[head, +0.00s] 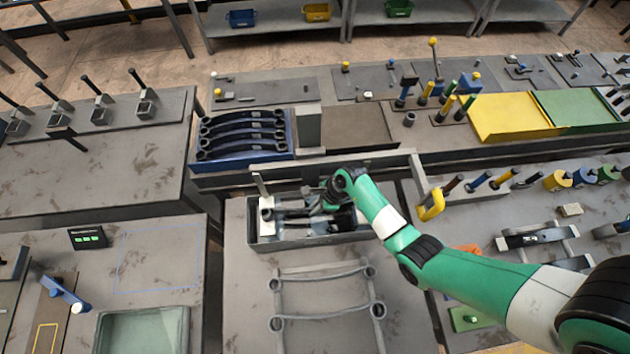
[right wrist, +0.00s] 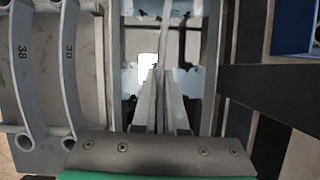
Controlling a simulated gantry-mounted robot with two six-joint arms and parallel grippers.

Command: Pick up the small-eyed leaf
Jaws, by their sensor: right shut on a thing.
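My right gripper (head: 334,200) is over the grey open box (head: 262,236) in the middle of the head view. In the right wrist view its fingers (right wrist: 162,80) are shut on a thin grey strip (right wrist: 165,42), seen edge-on between the box's walls. The strip looks like a leaf; its eyes are hidden, so I cannot tell their size. My left gripper is out of view.
Dark eyed leaves are stacked on a blue holder (head: 243,158) behind the box. A tall grey post (head: 308,126) stands beside them. A yellow hooked part (head: 431,206) and several handled tools are to the right. The left bench has a clear outlined area (head: 160,262).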

